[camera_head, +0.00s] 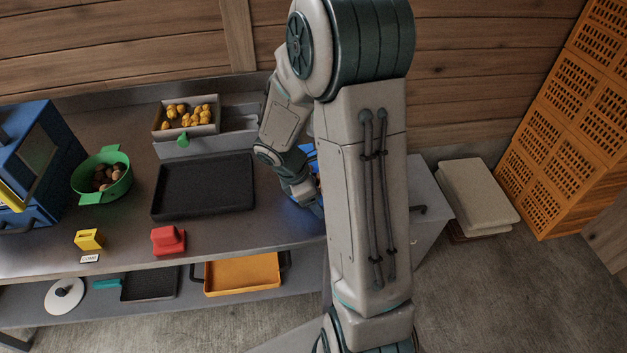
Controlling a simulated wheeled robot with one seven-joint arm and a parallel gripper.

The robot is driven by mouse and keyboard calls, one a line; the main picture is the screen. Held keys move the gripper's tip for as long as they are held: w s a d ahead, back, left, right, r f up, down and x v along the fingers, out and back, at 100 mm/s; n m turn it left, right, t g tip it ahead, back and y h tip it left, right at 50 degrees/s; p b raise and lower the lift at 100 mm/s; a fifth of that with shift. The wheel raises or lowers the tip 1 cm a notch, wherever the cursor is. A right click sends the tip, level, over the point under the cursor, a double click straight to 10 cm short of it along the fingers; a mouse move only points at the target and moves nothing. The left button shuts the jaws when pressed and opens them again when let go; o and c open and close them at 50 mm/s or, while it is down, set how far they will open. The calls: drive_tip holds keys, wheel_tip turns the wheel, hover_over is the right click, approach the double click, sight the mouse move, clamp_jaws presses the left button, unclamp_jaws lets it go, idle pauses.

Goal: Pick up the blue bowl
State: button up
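A small patch of a blue thing (308,151) shows on the right part of the metal counter, beside my wrist. It may be the blue bowl, but my arm hides most of it and I cannot make out its shape. My gripper (316,206) is low over the counter near this blue thing, mostly behind my own arm. Its fingers are not clear, so I cannot tell whether they are open or hold anything.
The counter holds a black tray (160,211), green colander (76,184) with brown chestnuts, a box (157,127) of yellow pieces, a yellow block (88,239), a red block (168,241) and a blue machine (30,160). An orange tray (242,274) sits below. Orange crates (570,110) stand right.

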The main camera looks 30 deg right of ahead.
drive_tip(key=shift+x, duration=0.8)
drive_tip(key=c, duration=1.2)
drive_tip(key=shift+r, duration=0.15)
drive_tip(key=shift+r, duration=0.6)
drive_tip(key=shift+c, duration=1.1)
wheel_tip(320, 180, up, 3)
drive_tip(key=shift+r, duration=0.1)
clamp_jaws()
drive_tip(key=s+d+r, duration=0.6)
drive_tip(key=s+d, duration=0.2)
drive_tip(key=shift+s+r+p, duration=0.2)
drive_tip(key=shift+s+p, duration=0.05)
drive_tip(key=shift+p, duration=0.15)
